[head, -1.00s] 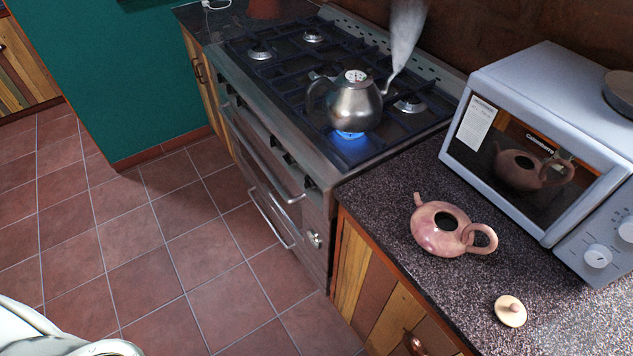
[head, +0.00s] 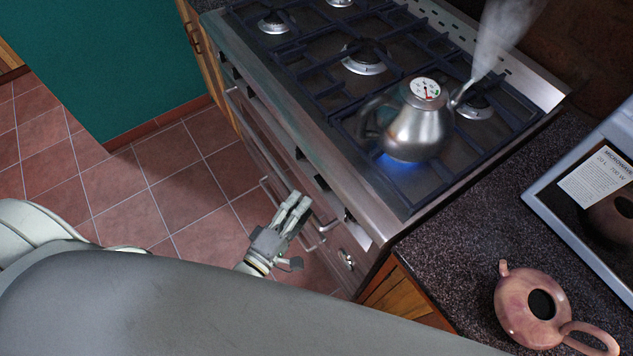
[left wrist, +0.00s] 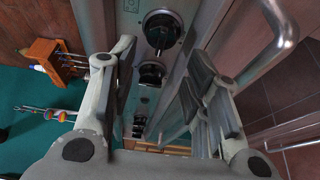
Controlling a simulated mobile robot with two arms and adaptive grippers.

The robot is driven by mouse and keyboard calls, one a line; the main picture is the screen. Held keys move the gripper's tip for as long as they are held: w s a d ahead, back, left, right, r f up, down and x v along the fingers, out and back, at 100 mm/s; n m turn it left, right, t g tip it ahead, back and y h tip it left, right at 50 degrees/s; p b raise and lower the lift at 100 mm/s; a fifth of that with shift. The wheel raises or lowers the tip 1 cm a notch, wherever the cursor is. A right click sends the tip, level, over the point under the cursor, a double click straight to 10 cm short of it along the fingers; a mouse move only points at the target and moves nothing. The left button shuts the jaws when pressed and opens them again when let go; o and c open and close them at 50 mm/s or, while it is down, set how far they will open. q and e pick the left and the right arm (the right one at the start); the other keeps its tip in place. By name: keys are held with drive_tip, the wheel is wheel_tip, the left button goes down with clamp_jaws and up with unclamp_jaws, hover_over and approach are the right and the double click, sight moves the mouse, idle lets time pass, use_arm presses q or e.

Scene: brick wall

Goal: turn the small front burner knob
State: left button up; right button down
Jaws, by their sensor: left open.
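The gas stove (head: 300,110) has a row of dark knobs on its front panel. In the head view, a knob (head: 322,183) shows near my left gripper and another knob (head: 349,216) lies nearer the stove's right end. Which one is the small front burner knob I cannot tell. My left gripper (head: 297,203) is open and empty in front of the stove, below and beside the panel. In the left wrist view, knobs (left wrist: 162,30) and (left wrist: 151,73) show between the open fingers (left wrist: 160,100), apart from them. My right gripper is not in view.
A steaming metal kettle (head: 418,125) stands over a lit blue flame (head: 398,164). A handle rail (left wrist: 270,48) runs along the stove front. A pink teapot (head: 528,312) and a microwave (head: 565,225) stand on the counter (head: 455,215). The tiled floor (head: 180,170) is clear.

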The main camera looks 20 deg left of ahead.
sight(318, 183)
use_arm(q)
drive_tip(key=p+x, duration=0.1)
drive_tip(key=x, duration=0.5)
drive_tip(key=shift+w+d, duration=0.1)
drive_tip(key=shift+w, duration=0.1)
drive_tip(key=shift+w+d, duration=0.2)
drive_tip(key=shift+w, duration=0.5)
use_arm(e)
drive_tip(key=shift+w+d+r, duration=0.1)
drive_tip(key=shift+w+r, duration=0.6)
use_arm(q)
drive_tip(key=shift+c, duration=0.2)
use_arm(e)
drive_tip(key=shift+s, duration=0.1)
